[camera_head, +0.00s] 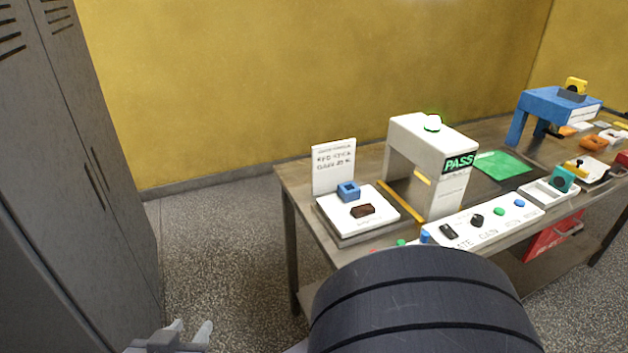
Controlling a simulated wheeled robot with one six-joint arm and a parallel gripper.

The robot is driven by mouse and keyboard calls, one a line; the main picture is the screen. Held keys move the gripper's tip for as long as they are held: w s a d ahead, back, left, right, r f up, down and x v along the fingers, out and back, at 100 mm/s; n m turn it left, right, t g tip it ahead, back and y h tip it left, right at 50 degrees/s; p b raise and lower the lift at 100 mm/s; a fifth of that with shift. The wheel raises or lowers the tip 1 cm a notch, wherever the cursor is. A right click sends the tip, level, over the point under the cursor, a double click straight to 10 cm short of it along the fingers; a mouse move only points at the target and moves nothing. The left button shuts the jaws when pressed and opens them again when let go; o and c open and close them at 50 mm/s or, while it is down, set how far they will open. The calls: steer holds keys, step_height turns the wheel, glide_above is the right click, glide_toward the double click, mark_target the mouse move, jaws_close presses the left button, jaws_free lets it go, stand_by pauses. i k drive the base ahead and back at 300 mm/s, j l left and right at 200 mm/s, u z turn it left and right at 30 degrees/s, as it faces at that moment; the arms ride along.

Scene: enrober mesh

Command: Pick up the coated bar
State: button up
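A small dark brown bar (363,211), which looks like the coated bar, lies on a white plate (380,222) at the left end of the table. A blue square block (348,191) with a hollow top sits just behind it on the same plate. My gripper (188,333) shows at the bottom left edge of the picture, low and well to the left of the table. Its two pale fingertips stand apart with nothing seen between them. The rest of my gripper is cut off by the frame.
A white arch with a green PASS display (459,162) stands right of the plate, with a sign (334,166) behind the plate. A panel of knobs and buttons (485,222) lines the front edge. A blue stand (556,104) is farther right. Grey lockers (75,180) stand at left.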

mark_target(368, 209)
steer(key=i+j+z, duration=0.4)
steer(key=j, duration=0.15)
steer(key=j+z, duration=0.2)
steer(key=i+j+z, duration=0.2)
steer(key=j, duration=0.25)
steer(key=k+z, duration=0.1)
steer(key=z, duration=1.3)
